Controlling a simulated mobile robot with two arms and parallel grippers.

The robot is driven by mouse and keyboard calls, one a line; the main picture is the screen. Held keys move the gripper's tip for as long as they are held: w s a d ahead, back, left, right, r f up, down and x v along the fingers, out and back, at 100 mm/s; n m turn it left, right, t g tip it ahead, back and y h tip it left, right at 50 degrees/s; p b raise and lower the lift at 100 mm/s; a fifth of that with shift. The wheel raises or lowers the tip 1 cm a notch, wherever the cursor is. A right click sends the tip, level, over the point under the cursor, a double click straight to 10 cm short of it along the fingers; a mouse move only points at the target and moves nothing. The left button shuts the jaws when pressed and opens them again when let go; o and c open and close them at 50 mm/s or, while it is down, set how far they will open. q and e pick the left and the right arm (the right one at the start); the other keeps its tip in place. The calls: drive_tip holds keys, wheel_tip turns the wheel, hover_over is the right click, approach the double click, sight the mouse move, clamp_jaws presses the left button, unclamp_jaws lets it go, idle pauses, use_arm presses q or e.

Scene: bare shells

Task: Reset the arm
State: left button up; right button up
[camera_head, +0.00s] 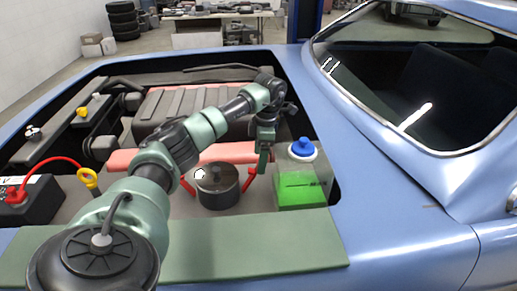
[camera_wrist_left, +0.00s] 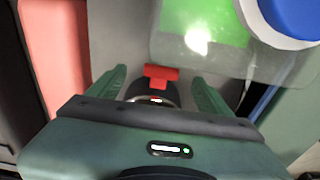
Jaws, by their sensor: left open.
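My left arm reaches in from the lower left over the car's open engine bay. My left gripper (camera_head: 263,162) points down between a black cylindrical part (camera_head: 217,188) and a clear tank of green fluid (camera_head: 301,190) with a blue cap (camera_head: 302,147). In the left wrist view the fingers of the left gripper (camera_wrist_left: 158,74) are spread apart. A red piece (camera_wrist_left: 160,73) shows between them, above a dark round part; I cannot tell whether the fingers touch either. My right gripper is in neither view.
A black battery (camera_head: 35,203) with a red cable sits at the left, near a yellow dipstick ring (camera_head: 88,177). The blue car body (camera_head: 400,215) borders the bay on the right, below the windshield. A workbench (camera_head: 215,20) and stacked tires (camera_head: 122,20) stand far behind.

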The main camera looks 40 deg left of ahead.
use_arm(q)
wheel_tip(320, 180, up, 2)
drive_tip(key=shift+w+r, duration=0.1)
idle(0.5)
